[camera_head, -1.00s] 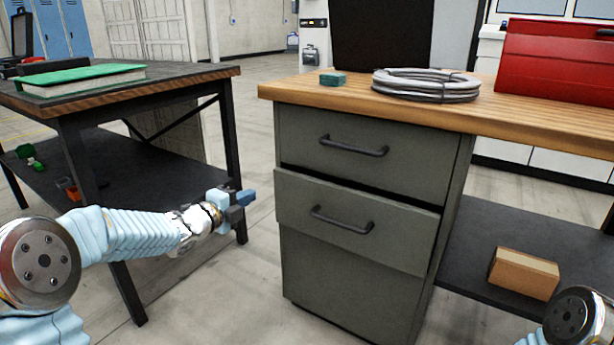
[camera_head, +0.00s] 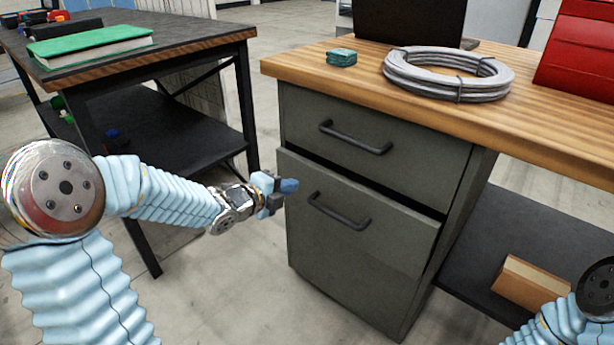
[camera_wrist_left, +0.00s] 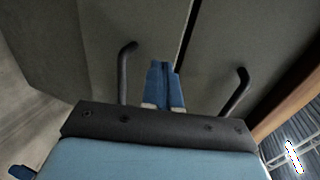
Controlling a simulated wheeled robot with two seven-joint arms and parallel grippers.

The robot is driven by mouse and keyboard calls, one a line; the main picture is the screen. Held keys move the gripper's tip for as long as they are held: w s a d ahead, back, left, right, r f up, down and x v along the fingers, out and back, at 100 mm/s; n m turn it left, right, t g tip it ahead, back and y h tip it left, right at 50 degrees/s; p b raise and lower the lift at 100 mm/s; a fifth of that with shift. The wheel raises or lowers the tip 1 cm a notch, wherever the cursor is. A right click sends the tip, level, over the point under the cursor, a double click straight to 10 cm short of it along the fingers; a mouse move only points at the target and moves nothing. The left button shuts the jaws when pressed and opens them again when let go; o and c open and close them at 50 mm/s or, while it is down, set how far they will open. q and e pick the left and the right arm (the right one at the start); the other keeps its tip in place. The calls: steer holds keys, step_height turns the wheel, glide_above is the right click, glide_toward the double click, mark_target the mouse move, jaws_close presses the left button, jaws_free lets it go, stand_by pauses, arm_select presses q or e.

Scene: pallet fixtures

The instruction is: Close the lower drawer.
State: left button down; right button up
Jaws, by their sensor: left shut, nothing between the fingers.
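The lower drawer (camera_head: 375,238) of the grey cabinet stands partly open, its front proud of the upper drawer (camera_head: 415,160). A dark gap shows along its top edge. Its black bar handle (camera_head: 338,210) faces me. My left gripper (camera_head: 290,186) is shut and empty, at the left edge of the lower drawer's front; I cannot tell whether it touches. In the left wrist view the shut blue fingers (camera_wrist_left: 164,84) point at the grey fronts, between the lower handle (camera_wrist_left: 123,75) and the upper handle (camera_wrist_left: 236,92). My right gripper is out of view.
The wooden worktop (camera_head: 320,77) above holds a coiled grey cable (camera_head: 447,75), a small teal block (camera_head: 341,57) and a red toolbox (camera_head: 580,55). A dark table (camera_head: 190,38) with a green book (camera_head: 90,44) stands left. A brown box (camera_head: 525,284) lies on the right lower shelf.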

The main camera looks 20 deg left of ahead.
mark_target(314, 171)
arm_select(q)
steer(key=x, duration=0.4)
steer(key=r+x, duration=0.1)
steer(key=x, duration=0.1)
steer(key=shift+w+d+p, duration=0.15)
steer(key=shift+w+p, duration=0.25)
steer(key=b+x, duration=0.1)
steer(key=x, duration=0.2)
steer(key=shift+w+d+r+b, duration=0.15)
steer(key=shift+w+r+b, duration=0.1)
steer(key=shift+w+b, duration=0.15)
steer(key=shift+w+d+r, duration=0.1)
steer(key=shift+w+r, duration=0.05)
steer(key=shift+w, duration=0.25)
steer(key=shift+r, duration=0.25)
